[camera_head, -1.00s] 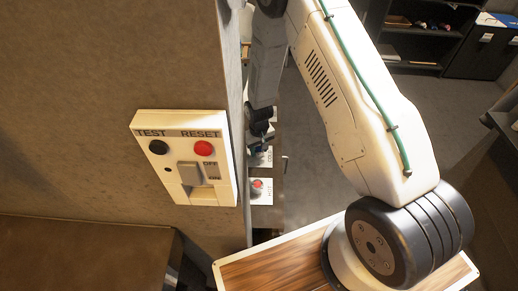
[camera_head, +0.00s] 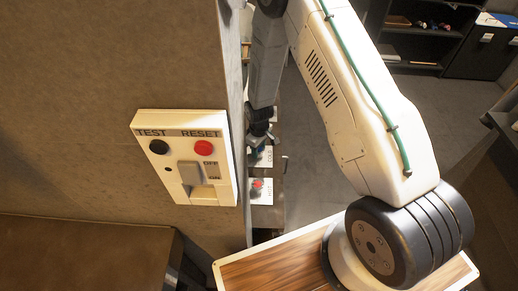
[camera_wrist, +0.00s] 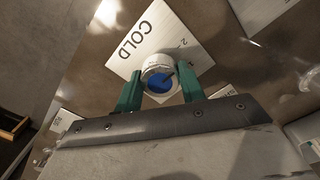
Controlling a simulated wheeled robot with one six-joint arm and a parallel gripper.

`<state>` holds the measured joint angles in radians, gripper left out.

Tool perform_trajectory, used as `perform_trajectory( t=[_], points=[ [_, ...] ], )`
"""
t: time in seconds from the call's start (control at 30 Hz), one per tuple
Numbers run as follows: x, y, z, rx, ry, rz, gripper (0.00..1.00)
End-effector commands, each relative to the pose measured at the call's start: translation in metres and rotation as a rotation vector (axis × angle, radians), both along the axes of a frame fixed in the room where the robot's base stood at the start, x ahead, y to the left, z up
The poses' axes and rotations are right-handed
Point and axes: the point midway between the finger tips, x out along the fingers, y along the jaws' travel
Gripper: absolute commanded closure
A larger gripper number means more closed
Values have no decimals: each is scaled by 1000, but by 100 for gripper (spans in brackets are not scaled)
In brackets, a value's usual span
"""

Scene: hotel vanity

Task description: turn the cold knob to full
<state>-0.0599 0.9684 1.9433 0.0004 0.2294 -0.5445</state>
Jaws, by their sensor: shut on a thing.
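The cold knob (camera_wrist: 158,81) has a white body and a blue cap. It stands on a white plate marked COLD (camera_wrist: 146,37), and a small mark, perhaps a digit, shows on the plate beyond the knob. My gripper (camera_wrist: 160,78) has its green fingers on either side of the knob and is shut on it. In the head view the COLD plate (camera_head: 266,158) shows partly below my gripper (camera_head: 257,146); the knob is mostly hidden there.
A HOT plate (camera_head: 264,197) with a red knob (camera_head: 257,184) is nearer in the head view. A wall box (camera_head: 184,160) with TEST and RESET buttons is on the wall (camera_head: 110,60) at left, close to my arm. A wood-topped surface (camera_head: 290,267) is at the bottom.

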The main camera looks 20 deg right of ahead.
Motion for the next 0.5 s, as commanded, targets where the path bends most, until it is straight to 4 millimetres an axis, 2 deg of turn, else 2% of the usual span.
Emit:
perform_trajectory(
  t=[0.3, 0.33, 0.37, 0.4, 0.5],
  points=[
    [-1, 0, 0, 0, 4, 2, 84],
    [-1, 0, 0, 0, 4, 1, 52],
    [-1, 0, 0, 0, 4, 1, 44],
    [-1, 0, 0, -1, 3, 1, 39],
    [-1, 0, 0, 0, 2, 1, 39]
  ],
)
